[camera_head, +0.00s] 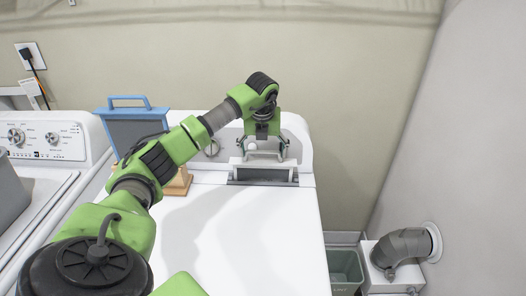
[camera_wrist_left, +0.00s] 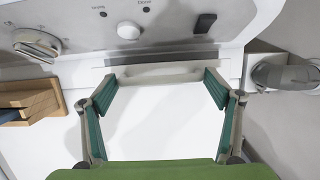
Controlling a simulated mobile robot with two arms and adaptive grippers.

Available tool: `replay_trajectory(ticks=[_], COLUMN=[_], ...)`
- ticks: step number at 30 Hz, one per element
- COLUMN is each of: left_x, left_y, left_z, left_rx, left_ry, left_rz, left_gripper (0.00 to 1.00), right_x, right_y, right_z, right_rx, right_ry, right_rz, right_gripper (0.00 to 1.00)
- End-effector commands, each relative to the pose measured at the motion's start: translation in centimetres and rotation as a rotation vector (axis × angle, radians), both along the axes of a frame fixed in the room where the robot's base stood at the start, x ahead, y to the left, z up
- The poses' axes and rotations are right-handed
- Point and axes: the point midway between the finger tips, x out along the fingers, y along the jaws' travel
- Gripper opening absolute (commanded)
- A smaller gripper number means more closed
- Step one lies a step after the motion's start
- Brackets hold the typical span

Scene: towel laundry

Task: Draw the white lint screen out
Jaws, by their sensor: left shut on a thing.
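The white lint screen (camera_head: 263,161) is at the slot (camera_head: 262,181) in the back of the dryer's top. Its white handle bar shows at the top of the screen. My left gripper (camera_head: 264,149) is over it, with a finger at each end of the bar, shut on it. In the left wrist view, the bar of the lint screen (camera_wrist_left: 160,71) spans between the two green-padded fingers of my left gripper (camera_wrist_left: 160,80). How much of the screen is still in the slot is hidden. My right gripper is not in view.
The dryer top (camera_head: 240,240) is clear in front. A blue-framed grey screen (camera_head: 128,103) stands left, near a wooden holder (camera_head: 179,182). The washer panel (camera_head: 50,140) is further left. A bin (camera_head: 345,268) and grey duct (camera_head: 402,247) are on the right.

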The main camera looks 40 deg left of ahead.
Motion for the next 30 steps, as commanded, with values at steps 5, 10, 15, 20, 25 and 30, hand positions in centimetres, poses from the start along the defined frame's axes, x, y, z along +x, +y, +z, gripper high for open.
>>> replay_trajectory(ticks=[5,10,15,20,25,30], left_x=[0.1,0.1,0.1,0.1,0.1,0.1], left_y=[0.1,0.1,0.0,0.0,0.0,0.0], left_z=[2.0,3.4,4.7,6.0,6.9,6.8], left_rx=[0.001,0.001,0.001,0.000,0.000,0.000], left_ry=[-0.004,-0.004,-0.004,-0.005,-0.004,-0.004], left_rz=[0.000,0.000,0.000,0.000,0.000,0.000], left_gripper=[0.65,0.65,0.65,0.65,0.65,0.65], right_x=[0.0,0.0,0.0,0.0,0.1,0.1], right_y=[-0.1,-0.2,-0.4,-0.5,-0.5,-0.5], right_z=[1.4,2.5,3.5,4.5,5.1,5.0], right_rx=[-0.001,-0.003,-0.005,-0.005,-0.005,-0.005], right_ry=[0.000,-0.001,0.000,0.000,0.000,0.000], right_rz=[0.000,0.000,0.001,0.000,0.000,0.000], right_gripper=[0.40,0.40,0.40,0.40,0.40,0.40])
